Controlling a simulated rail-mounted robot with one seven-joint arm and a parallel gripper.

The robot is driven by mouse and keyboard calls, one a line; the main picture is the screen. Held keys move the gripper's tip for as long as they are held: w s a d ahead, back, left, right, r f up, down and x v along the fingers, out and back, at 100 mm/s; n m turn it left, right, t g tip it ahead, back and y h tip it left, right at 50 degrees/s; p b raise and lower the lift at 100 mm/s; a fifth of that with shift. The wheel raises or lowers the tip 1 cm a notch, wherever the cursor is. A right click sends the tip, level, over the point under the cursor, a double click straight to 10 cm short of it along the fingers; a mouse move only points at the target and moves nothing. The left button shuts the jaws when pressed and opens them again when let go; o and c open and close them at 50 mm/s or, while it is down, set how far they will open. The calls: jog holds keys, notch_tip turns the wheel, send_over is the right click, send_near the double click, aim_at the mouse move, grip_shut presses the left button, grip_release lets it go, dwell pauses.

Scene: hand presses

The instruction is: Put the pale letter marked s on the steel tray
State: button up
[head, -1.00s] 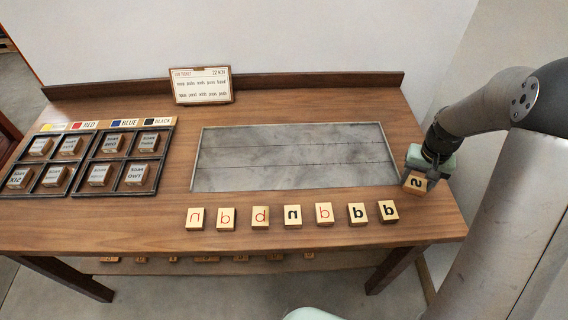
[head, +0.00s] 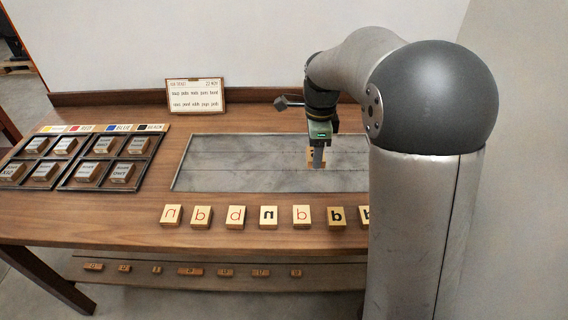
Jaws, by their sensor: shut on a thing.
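My gripper (head: 317,160) is over the right half of the steel tray (head: 215,165). It is shut on a pale wooden letter block, the letter s (head: 311,158), which is partly covered by the fingers. The block looks to be just above the tray's surface; whether it touches cannot be told. The tray is a grey, low-rimmed plate with thin lines across it, and nothing else lies on its visible part. Its right end is hidden behind my arm.
A row of letter blocks (head: 236,216) lies in front of the tray, its right end hidden by my arm. Divided wooden cases (head: 105,172) with labelled blocks stand at the left. A ticket card (head: 196,96) stands behind the tray. More blocks (head: 190,271) lie on a lower shelf.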

jog(key=w+f+p, duration=0.1)
jog(key=w+f, duration=0.2)
jog(key=w, duration=0.1)
jog(key=w+d+f, duration=0.1)
jog(key=w+f, duration=0.2)
jog(key=w, duration=0.1)
jog(key=w+d+f+p, duration=0.1)
jog(key=w+f, duration=0.2)
jog(key=w, duration=0.2)
jog(key=shift+d+p, duration=0.2)
jog(key=shift+p, duration=0.1)
jog(key=shift+w+f, duration=0.25)
jog(key=shift+f, duration=1.7)
jog(key=shift+f, duration=0.25)
jog(key=o, duration=0.9)
jog(key=shift+o, duration=0.2)
jog(key=shift+r, duration=0.1)
jog(key=shift+r, duration=0.1)
